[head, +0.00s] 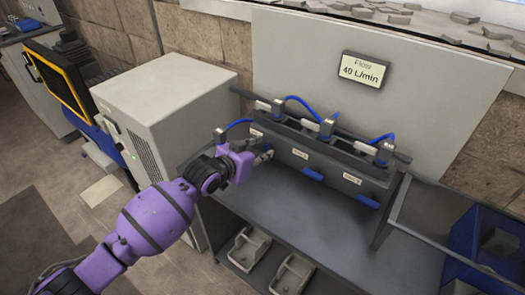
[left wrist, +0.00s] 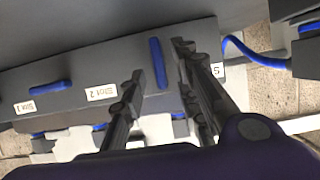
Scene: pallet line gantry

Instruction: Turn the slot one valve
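The valve block (head: 330,172) stands on a grey bench, with a row of labelled slots and blue handles. The slot one handle (left wrist: 158,63) stands upright in the left wrist view, unlike the slot two handle (left wrist: 43,90), which lies nearly level. My left gripper (head: 264,156) is at the block's left end. In the left wrist view its two open fingers (left wrist: 159,62) straddle the slot one handle, with a narrow gap on each side. In the head view the gripper mostly hides that handle. The slot two handle (head: 313,174) and slot three handle (head: 368,201) are clear. My right gripper is out of view.
A flow sign (head: 364,69) on the back panel reads 40 L/min. Blue hoses (head: 300,102) loop above the block. A grey cabinet (head: 165,100) stands left of the bench. A blue bin (head: 490,240) is at the right. The bench top (head: 320,225) before the block is clear.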

